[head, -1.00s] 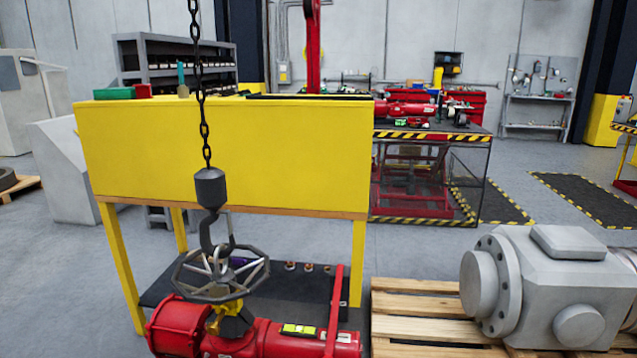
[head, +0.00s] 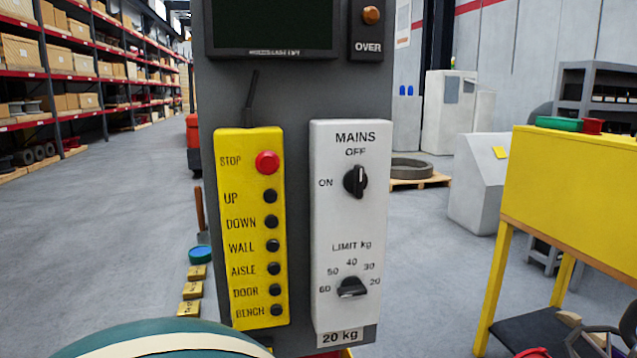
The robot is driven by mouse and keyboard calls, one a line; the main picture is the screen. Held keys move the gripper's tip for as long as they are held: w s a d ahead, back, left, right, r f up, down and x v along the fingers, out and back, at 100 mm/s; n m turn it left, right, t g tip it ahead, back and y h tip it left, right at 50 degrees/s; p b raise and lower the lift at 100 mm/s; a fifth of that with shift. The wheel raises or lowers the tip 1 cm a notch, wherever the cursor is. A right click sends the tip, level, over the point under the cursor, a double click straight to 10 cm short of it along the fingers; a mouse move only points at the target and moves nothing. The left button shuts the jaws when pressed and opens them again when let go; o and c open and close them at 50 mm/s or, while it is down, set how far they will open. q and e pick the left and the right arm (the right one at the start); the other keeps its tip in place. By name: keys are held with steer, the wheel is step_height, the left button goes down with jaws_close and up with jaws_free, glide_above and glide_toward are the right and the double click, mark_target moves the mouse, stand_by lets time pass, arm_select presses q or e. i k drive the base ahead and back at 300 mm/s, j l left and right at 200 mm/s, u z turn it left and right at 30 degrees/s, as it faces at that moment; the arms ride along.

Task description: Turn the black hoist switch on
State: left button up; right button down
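The black hoist switch (head: 355,181) is a rotary knob on the white MAINS box (head: 336,225). OFF is printed above the knob and ON to its left. The knob stands upright, towards OFF. A second black knob (head: 352,288), under the LIMIT kg scale, sits lower on the same box. The box is fixed to a dark grey panel (head: 298,100). Neither of my grippers shows in the head view.
A yellow button box (head: 252,225) with a red STOP button (head: 267,163) and several black buttons is left of the MAINS box. A dark screen (head: 275,25) is above. A yellow bench (head: 570,190) stands at right. Open floor lies at left.

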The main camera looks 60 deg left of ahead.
mark_target(356, 180)
steer(key=u, duration=1.6)
